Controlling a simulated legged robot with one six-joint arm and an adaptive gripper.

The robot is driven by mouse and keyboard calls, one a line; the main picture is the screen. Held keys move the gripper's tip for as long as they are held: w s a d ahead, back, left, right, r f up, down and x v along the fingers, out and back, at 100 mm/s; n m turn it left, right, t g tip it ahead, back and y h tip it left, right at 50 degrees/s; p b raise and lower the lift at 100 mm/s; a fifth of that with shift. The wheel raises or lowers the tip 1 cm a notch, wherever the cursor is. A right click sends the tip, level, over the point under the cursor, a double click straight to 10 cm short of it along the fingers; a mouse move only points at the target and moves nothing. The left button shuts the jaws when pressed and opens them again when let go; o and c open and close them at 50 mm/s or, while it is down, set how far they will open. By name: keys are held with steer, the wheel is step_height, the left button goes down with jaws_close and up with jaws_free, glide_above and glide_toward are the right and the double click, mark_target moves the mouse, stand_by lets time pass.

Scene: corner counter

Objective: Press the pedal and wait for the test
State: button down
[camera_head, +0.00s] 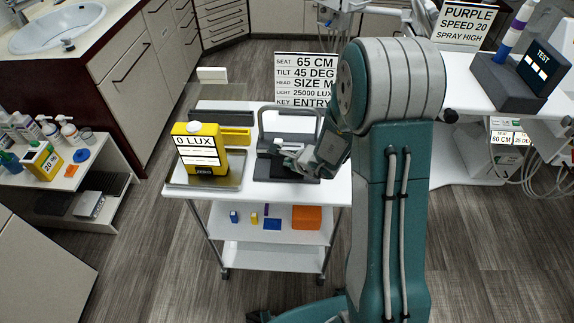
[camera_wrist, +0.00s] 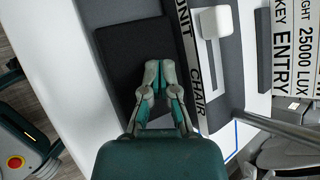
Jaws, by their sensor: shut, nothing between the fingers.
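A dark pedal unit with a metal hoop handle (camera_head: 290,108) stands on the white cart. In the wrist view its black plate (camera_wrist: 118,45) lies beside a strip lettered UNIT and CHAIR (camera_wrist: 203,72). A white block (camera_wrist: 217,20) is on the unit's grey part. My gripper (camera_head: 284,148) is at the unit, partly covering it. In the wrist view my gripper (camera_wrist: 160,66) is shut and empty, its tips over the black plate; I cannot tell whether they touch it. A dark tester (camera_head: 540,65) marked TEST, with white bars on its screen, stands on the right-hand counter.
A yellow meter reading 0 LUX (camera_head: 196,150) sits on a metal tray (camera_head: 228,168) left of the unit. A sign with seat and tilt settings (camera_head: 304,80) stands behind. The cart's lower shelf (camera_head: 262,256) is below. Floor is clear left of the cart.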

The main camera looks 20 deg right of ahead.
stand_by(0.4)
steer(key=shift+r, duration=0.75)
steer(key=shift+r, duration=2.5)
